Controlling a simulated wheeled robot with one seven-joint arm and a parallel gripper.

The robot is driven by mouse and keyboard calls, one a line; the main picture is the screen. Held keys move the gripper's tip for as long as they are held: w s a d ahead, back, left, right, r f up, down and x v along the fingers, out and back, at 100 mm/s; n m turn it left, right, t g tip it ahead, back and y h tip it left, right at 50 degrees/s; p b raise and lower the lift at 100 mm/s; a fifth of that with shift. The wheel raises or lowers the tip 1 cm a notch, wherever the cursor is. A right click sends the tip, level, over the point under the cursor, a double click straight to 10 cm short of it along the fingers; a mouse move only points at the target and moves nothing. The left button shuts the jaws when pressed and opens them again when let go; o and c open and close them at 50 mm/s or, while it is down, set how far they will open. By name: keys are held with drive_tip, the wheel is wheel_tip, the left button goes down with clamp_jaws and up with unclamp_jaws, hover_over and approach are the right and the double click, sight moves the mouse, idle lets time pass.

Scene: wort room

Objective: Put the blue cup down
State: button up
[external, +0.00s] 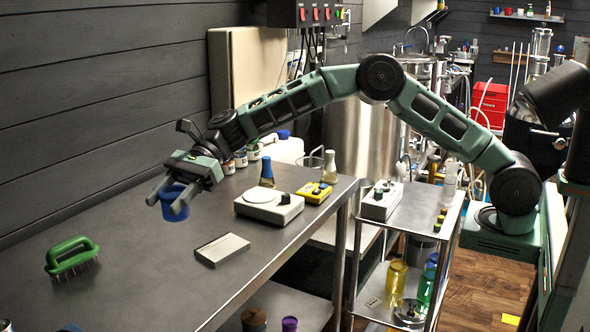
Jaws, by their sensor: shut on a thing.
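The blue cup (175,204) is between the fingers of my gripper (166,204) in the external view. My gripper is shut on it, with the fingers on either side of the cup. The cup looks roughly upright. It is over the left part of the grey worktop (130,285). I cannot tell whether the cup's base touches the top or is a little above it.
A green brush (72,257) lies left of the cup. A flat grey box (222,249) lies to the right, with a white stirrer plate (269,206), a yellow meter (314,193) and flasks (266,174) beyond. Jars (240,158) stand near the wall.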

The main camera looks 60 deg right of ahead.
drive_tip(key=f, duration=1.5)
drive_tip(key=shift+s+a+p, duration=0.2)
drive_tip(key=shift+a+p, duration=0.1)
drive_tip(key=shift+p, duration=0.05)
drive_tip(key=shift+f, duration=0.15)
drive_tip(key=o, duration=1)
drive_tip(key=shift+d+r, duration=0.15)
drive_tip(key=shift+r, duration=0.1)
drive_tip(key=b+v, duration=0.1)
drive_tip(key=v, duration=1)
drive_tip(key=shift+d+r, duration=0.1)
drive_tip(key=shift+d, duration=0.25)
